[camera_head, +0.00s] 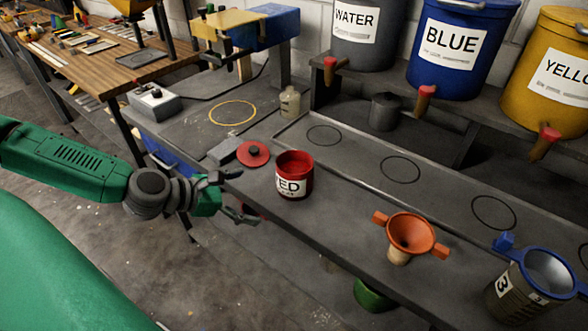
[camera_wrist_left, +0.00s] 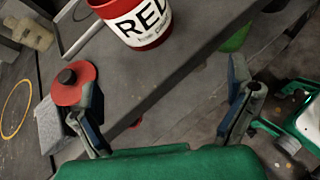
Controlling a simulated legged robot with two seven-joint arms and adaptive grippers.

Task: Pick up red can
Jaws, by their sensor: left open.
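The red can (camera_head: 294,176) stands upright on the grey bench near its front edge, with a white label reading RED. It also shows at the top of the left wrist view (camera_wrist_left: 134,20), beyond the fingertips. My left gripper (camera_head: 236,196) is open and empty, just left of the can and apart from it. In the left wrist view its two fingers (camera_wrist_left: 168,98) are spread wide, with the bench edge between them. A red lid with a dark knob (camera_head: 253,153) lies left of the can. My right gripper is not in view.
An orange funnel (camera_head: 411,236) and a blue-rimmed container (camera_head: 538,279) stand to the right along the bench. WATER, BLUE (camera_head: 451,45) and YELLOW buckets with taps sit on the shelf behind. A small bottle (camera_head: 290,101) stands behind the lid. Bench between can and funnel is clear.

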